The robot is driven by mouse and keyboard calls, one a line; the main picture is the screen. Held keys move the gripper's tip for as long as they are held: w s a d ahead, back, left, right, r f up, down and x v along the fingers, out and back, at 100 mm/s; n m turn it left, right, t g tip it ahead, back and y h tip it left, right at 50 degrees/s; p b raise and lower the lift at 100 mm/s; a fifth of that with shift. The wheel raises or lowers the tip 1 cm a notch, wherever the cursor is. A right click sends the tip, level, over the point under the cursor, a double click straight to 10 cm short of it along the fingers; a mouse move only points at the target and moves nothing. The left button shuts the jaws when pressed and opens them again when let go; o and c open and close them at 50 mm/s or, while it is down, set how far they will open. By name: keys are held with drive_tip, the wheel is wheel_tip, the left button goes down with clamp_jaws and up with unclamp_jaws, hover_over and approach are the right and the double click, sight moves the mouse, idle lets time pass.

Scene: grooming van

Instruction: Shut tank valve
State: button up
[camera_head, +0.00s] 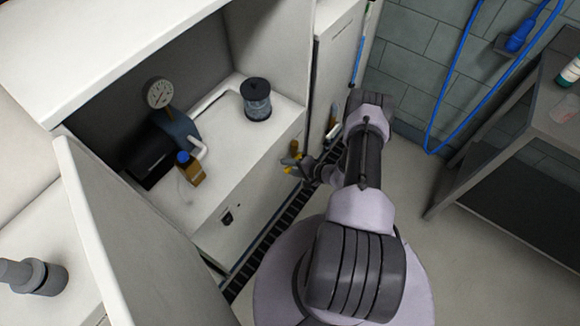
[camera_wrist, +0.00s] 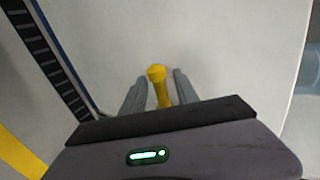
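A yellow valve lever (camera_wrist: 158,84) with a knobbed end stands out between the fingers of my gripper (camera_wrist: 160,80) in the wrist view. The two grey fingers are apart, with a gap on each side of the lever, so the gripper is open around it. In the head view the yellow lever (camera_head: 289,161) shows small at the front edge of the white cabinet, beside my gripper (camera_head: 297,166). My gripper and arm partly hide the valve there, and its body cannot be made out clearly.
The open white cabinet holds a pressure gauge (camera_head: 159,93), an amber bottle with a blue cap (camera_head: 189,170) and a dark canister (camera_head: 257,100). An open white door (camera_head: 95,225) stands at left. A shelf table (camera_head: 545,125) and blue hose (camera_head: 437,110) are at right. Grey floor between is clear.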

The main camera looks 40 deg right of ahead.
drive_tip(key=p+v, duration=0.5)
drive_tip(key=v, duration=1.2)
drive_tip(key=shift+s+d+r, duration=0.1)
drive_tip(key=shift+s+r, duration=0.05)
drive_tip(key=w+a+r+n+g+y, duration=0.1)
drive_tip(key=w+a+r+n+g, duration=0.2)
drive_tip(key=r, duration=0.6)
drive_tip(key=w+a+r+n+y+b, duration=0.1)
drive_tip(key=w+a+r, duration=0.3)
drive_tip(key=r, duration=0.5)
drive_tip(key=w+a+r+n+g+y, duration=0.1)
drive_tip(key=w+a+r+n+g, duration=0.2)
drive_tip(key=r, duration=0.6)
drive_tip(key=s+a+r+n+g+h, duration=0.1)
drive_tip(key=s+a+r+n, duration=0.1)
drive_tip(key=a+r, duration=0.85)
drive_tip(key=s+a+r+t+h+b, duration=0.1)
drive_tip(key=s+a+r+h, duration=0.1)
drive_tip(key=s+a+r, duration=0.2)
drive_tip(key=s+a+r+n+t+h, duration=0.1)
drive_tip(key=s+a+r, duration=0.3)
drive_tip(key=s, duration=0.5)
wheel_tip(320, 180, up, 2)
drive_tip(key=shift+a+r+h+b, duration=0.1)
drive_tip(key=shift+a+h+b, duration=0.25)
drive_tip(key=shift+h, duration=0.05)
